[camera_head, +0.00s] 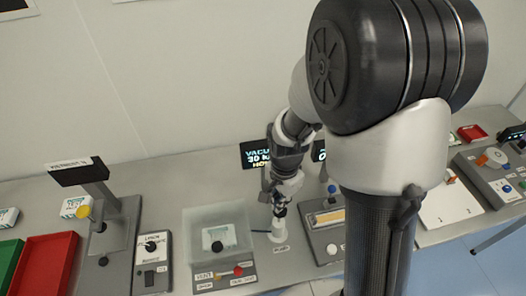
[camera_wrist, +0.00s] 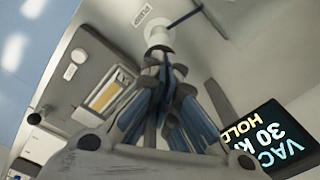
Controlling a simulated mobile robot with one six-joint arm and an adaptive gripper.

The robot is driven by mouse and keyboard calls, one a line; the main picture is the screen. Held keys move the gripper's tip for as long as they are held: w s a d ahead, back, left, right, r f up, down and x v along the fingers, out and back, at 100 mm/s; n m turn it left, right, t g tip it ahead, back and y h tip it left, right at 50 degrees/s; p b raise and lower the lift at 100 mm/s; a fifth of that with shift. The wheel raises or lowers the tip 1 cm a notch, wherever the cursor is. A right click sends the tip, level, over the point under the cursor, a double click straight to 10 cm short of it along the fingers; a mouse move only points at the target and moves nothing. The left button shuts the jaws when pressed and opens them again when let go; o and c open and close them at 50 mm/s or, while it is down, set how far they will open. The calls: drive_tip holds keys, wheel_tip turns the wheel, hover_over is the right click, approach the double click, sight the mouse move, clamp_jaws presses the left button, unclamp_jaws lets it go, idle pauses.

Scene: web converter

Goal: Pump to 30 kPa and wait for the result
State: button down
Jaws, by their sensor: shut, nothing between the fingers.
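My gripper (camera_head: 279,208) is shut and empty, pointing down over the white pump post (camera_head: 278,231) on the bench. In the wrist view, the fingertips of my gripper (camera_wrist: 166,62) are at the white pump knob (camera_wrist: 158,38); I cannot tell whether they touch. A "PUMP" label (camera_wrist: 143,15) lies beside it. The black display (camera_head: 254,154) is partly hidden by my arm; in the wrist view the display (camera_wrist: 262,138) reads "VAC", "30 k" and "HOLD", cut off. The clear chamber (camera_head: 202,222) left of the pump holds a pale pack with a dark round mark.
A vent lever with a red knob (camera_head: 238,270) is in front of the chamber. A grey press stand (camera_head: 118,225), a red tray (camera_head: 45,262) and a dial box (camera_head: 152,262) stand left. A grey device (camera_head: 325,232) stands right of the pump. My arm hides part of the bench.

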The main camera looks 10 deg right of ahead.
idle(0.3)
wheel_tip(320, 180, up, 6)
drive_tip(key=p, duration=0.4)
drive_tip(key=shift+p, duration=0.3)
drive_tip(key=s+r+n+t+b, duration=0.2)
drive_tip(key=s+n+b, duration=0.4)
drive_tip(key=s+b, duration=0.1)
drive_tip(key=s+r+n+t+b, duration=0.2)
drive_tip(key=s+n+b, duration=0.4)
drive_tip(key=s+b, duration=0.2)
drive_tip(key=shift+t+b, duration=0.3)
drive_tip(key=shift+b, duration=0.65)
idle(4.3)
